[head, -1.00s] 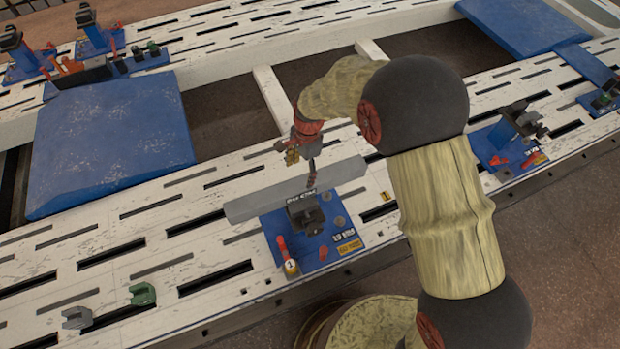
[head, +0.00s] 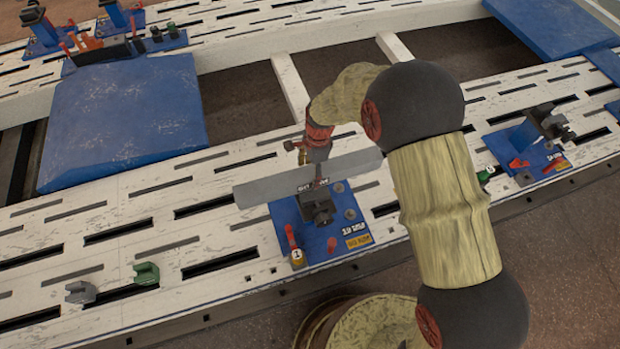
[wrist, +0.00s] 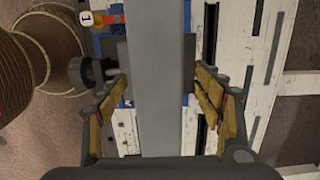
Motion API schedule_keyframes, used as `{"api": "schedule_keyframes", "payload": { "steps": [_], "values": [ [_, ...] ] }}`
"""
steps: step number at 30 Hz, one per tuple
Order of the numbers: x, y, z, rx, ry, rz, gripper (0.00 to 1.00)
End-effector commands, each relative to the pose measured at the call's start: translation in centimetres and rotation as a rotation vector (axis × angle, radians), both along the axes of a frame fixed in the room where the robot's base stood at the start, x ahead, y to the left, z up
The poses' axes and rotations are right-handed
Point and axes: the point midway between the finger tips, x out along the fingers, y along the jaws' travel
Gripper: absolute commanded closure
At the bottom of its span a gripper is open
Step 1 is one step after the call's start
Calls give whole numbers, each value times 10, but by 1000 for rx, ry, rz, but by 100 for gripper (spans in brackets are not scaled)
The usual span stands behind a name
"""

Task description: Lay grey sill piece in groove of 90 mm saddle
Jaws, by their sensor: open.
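The grey sill piece (head: 270,187) is a long flat-sided bar lying across the dark saddle (head: 318,207) on a blue base plate (head: 336,229) with a yellow label. In the wrist view the sill piece (wrist: 160,70) runs up the middle, with dark saddle parts at both sides. My gripper (head: 318,176) is above the saddle; its open fingers (wrist: 160,88) stand on either side of the sill piece, with gaps visible. The bar hides the groove, so how deep it sits cannot be told.
A red-handled part with a white "1" tag (head: 297,256) stands on the plate's left corner. Grey (head: 80,292) and green (head: 146,273) clips lie at the left on the slotted white bench (head: 120,205). Another blue fixture (head: 525,150) stands right. A blue pad (head: 125,120) lies behind.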

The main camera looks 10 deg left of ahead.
Motion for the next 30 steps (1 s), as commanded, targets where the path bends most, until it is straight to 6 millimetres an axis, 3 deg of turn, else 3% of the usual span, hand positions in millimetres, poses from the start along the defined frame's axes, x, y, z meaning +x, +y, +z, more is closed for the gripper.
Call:
{"api": "schedule_keyframes", "payload": {
  "steps": [5,30],
  "values": [
    [0,0,1,1,-1,1,33],
    [1,0,1,2,-3,1,81]
  ]
}}
